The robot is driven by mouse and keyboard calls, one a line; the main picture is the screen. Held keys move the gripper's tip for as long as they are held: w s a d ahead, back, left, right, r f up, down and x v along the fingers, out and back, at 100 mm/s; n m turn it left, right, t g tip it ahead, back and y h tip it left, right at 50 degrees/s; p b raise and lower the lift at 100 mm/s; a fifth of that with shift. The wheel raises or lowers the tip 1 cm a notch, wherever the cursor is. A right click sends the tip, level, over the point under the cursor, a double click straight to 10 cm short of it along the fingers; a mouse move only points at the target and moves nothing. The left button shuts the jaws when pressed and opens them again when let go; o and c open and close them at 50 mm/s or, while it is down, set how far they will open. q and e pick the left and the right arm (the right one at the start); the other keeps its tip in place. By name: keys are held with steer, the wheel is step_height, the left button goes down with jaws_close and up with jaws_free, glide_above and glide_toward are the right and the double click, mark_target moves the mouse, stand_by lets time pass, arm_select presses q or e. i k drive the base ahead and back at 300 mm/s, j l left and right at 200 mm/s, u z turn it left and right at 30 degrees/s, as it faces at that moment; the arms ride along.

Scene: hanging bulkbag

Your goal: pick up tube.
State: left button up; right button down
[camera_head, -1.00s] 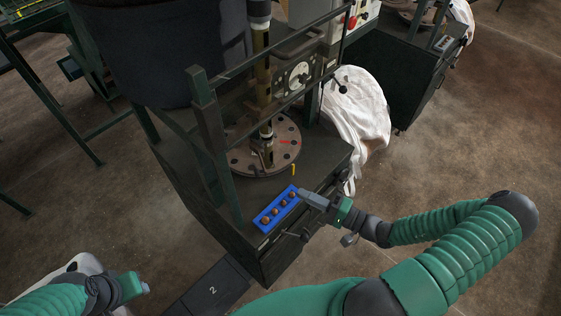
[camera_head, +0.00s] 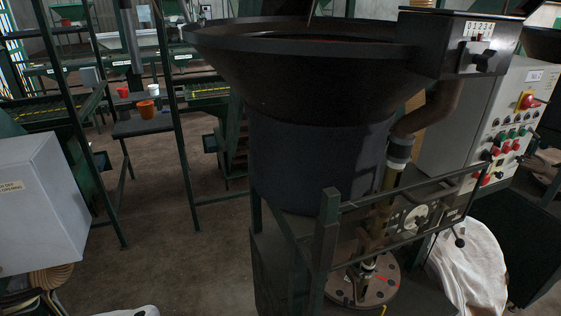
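Neither of my grippers is in the head view. No loose tube can be made out for certain. A brass-coloured upright pipe (camera_head: 379,205) runs down from a grey collar (camera_head: 399,151) under the big dark hopper (camera_head: 300,75). It stands over a round metal flange plate (camera_head: 372,290) with bolt holes and small red marks. A brown curved pipe (camera_head: 432,112) joins the collar beside the hopper. Whether any of these is the tube, I cannot tell.
A control cabinet (camera_head: 500,125) with coloured buttons stands at the right. A white sack (camera_head: 470,262) hangs below it. A grey box (camera_head: 40,205) is at the left. Bare floor (camera_head: 160,220) lies between.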

mark_target(365, 275)
steer(key=j+z, duration=0.15)
steer(key=z, duration=0.3)
steer(key=j+z, duration=0.15)
steer(key=z, duration=0.35)
